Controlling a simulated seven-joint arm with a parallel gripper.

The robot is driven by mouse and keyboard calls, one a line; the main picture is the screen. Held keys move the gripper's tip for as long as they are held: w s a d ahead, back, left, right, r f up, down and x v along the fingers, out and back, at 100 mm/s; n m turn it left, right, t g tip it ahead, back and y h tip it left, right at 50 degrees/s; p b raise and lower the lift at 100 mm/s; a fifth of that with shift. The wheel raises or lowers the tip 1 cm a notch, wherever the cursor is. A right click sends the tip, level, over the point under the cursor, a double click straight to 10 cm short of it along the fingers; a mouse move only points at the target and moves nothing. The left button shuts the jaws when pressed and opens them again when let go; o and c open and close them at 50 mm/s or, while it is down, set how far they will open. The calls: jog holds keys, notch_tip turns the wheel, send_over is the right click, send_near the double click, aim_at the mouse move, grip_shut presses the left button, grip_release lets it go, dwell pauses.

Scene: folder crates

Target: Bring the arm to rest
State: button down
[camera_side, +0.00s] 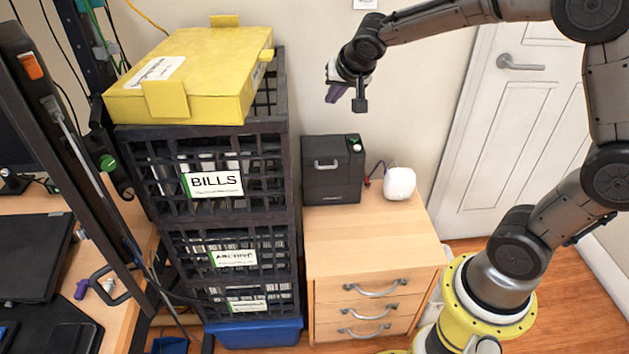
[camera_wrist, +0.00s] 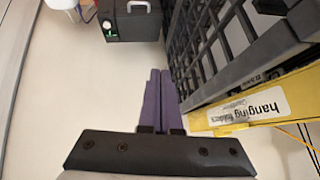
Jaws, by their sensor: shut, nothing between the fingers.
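My gripper (camera_side: 333,93) hangs in the air above the wooden drawer cabinet, to the right of the stacked crates. Its purple fingers are shut and empty. In the wrist view the two fingers (camera_wrist: 162,100) lie side by side with nothing between them. My arm reaches in from the right side of the side view, bent high over the cabinet. The gripper is apart from the crates and from the yellow folder box (camera_side: 205,75), which also shows in the wrist view (camera_wrist: 235,115).
Black crates stand stacked, the top one labelled BILLS (camera_side: 213,184), with the yellow box on top. A blue bin (camera_side: 256,333) sits beneath. A black box (camera_side: 332,170) and a white rounded device (camera_side: 399,183) stand on the cabinet (camera_side: 365,235). A white door (camera_side: 515,130) is behind my arm.

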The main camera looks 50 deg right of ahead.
jog(key=s+a+r+n+t+y, duration=0.1)
jog(key=s+a+r, duration=0.1)
jog(key=s+r, duration=0.35)
jog(key=s+a+r+n, duration=0.1)
jog(key=s+a+r, duration=0.15)
jog(key=s, duration=0.65)
jog(key=s+a+f+n+g+y, duration=0.1)
jog(key=s+a+f+n, duration=0.1)
jog(key=s, duration=0.4)
jog(key=s+a+f+n+g+y, duration=0.1)
jog(key=s+a+f+n, duration=0.1)
jog(key=s+f+n, duration=0.2)
jog(key=s+n, duration=0.1)
jog(key=s, duration=0.2)
jog(key=shift+s+a+f+y, duration=0.15)
jog(key=shift+s+a+y, duration=0.1)
jog(key=shift+a+y, duration=0.15)
